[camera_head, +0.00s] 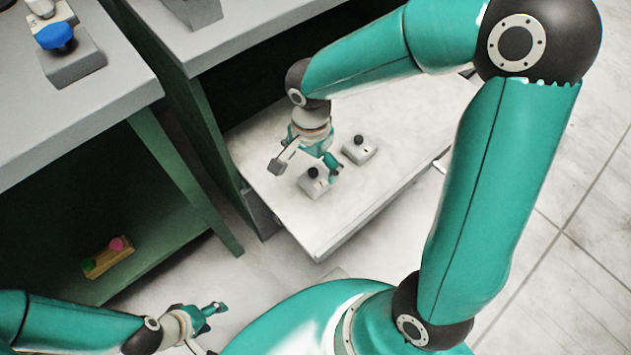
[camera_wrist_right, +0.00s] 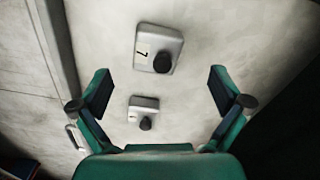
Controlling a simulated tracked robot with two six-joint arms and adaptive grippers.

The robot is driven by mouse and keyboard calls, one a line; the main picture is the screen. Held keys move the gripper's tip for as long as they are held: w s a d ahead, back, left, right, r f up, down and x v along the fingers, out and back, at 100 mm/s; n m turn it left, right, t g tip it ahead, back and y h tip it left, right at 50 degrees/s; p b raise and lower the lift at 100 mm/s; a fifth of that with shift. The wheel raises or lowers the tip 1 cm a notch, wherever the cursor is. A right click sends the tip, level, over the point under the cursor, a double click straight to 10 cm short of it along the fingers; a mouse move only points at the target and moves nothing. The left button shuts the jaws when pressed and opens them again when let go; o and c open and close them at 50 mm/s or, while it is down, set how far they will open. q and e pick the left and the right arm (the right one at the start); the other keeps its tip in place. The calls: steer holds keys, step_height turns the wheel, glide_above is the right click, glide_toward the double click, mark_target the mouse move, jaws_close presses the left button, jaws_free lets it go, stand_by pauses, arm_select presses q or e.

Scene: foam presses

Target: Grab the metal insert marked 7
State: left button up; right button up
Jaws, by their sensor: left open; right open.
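The metal insert marked 7 (camera_wrist_right: 150,45) is a light grey block with a black round knob. In the right wrist view it lies beyond my open right gripper (camera_wrist_right: 160,82), roughly between the lines of its fingers. In the head view this appears to be the nearer insert (camera_head: 316,186), just below my right gripper (camera_head: 306,167); its number is unreadable there. A second, similar insert (camera_wrist_right: 138,104) has a mark too small to read; it also shows in the head view (camera_head: 361,152). My left gripper (camera_head: 212,328) is open and empty at lower left.
Both inserts lie on a pale, pulled-out drawer or shelf (camera_head: 385,185) with free room around them. Grey-topped green benches (camera_head: 75,125) stand at the left. A blue knob on a grey block (camera_head: 56,38) sits on one. A wooden piece with coloured knobs (camera_head: 108,258) lies on a lower shelf.

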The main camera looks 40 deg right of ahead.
mark_target(316, 173)
steer(key=f+b, duration=0.1)
steer(key=f, duration=0.1)
steer(key=d+f, duration=0.1)
steer(key=f, duration=0.1)
steer(key=shift+s+f+b, duration=0.15)
steer(key=shift+f+b, duration=0.15)
steer(key=shift+b, duration=0.1)
steer(key=shift+f, duration=0.45)
steer(key=c, duration=1.5)
steer(key=shift+c, duration=0.3)
steer(key=shift+r, duration=0.15)
